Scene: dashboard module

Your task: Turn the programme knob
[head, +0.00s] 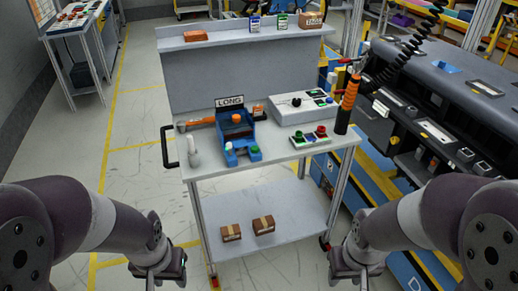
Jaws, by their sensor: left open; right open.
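A pale control box (278,119) lies on the right half of the cart's top. A small dark round knob (296,102) sits on its upper face, with small coloured parts to its right. The knob's pointer direction is too small to tell. A blue fixture (240,134) with an orange ball stands left of the box, under a sign reading "LONG" (230,102). My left gripper (168,277) is open and empty, low in front of the cart at the left. My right gripper (357,278) is open and empty, low at the right. Both are well apart from the knob.
A button box (310,138) with green and red buttons sits in front of the control box. An orange-and-black tool (348,104) stands upright at the cart's right edge, under a coiled hose. A dark dashboard (440,95) fills the right. Two cartons (263,225) lie on the lower shelf (290,205).

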